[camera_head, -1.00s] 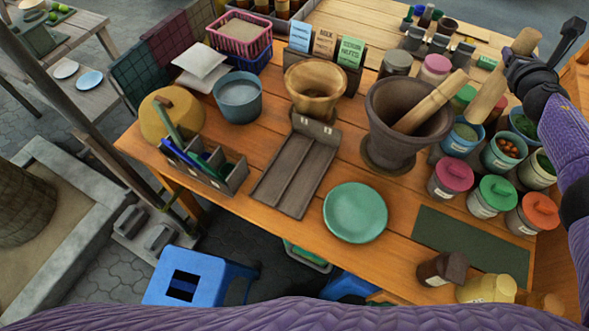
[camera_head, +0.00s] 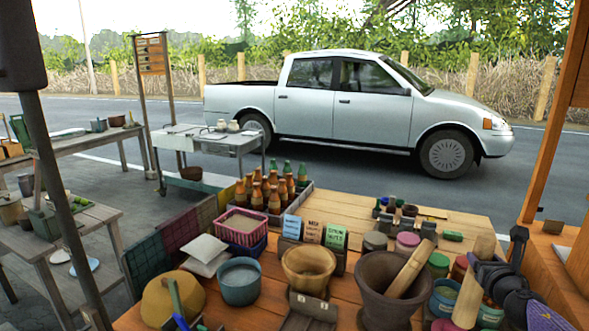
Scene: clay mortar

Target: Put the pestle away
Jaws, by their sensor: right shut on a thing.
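A large dark clay mortar (camera_head: 382,306) stands on the wooden table at the lower right. A pale wooden pestle (camera_head: 411,268) leans in it, its upper end sticking out to the right. My right gripper (camera_head: 479,273) is at the right of the mortar, shut on a second pale wooden pestle (camera_head: 468,302). It holds this pestle nearly upright, slightly tilted, above the jars.
Lidded jars (camera_head: 444,296) crowd below the held pestle. A wooden bowl (camera_head: 308,267), blue pot (camera_head: 239,281), pink basket (camera_head: 243,228) and bottle crate (camera_head: 272,213) stand to the left. Small bottles (camera_head: 409,212) stand behind. A post (camera_head: 552,120) rises at right. A pickup (camera_head: 350,105) is parked beyond.

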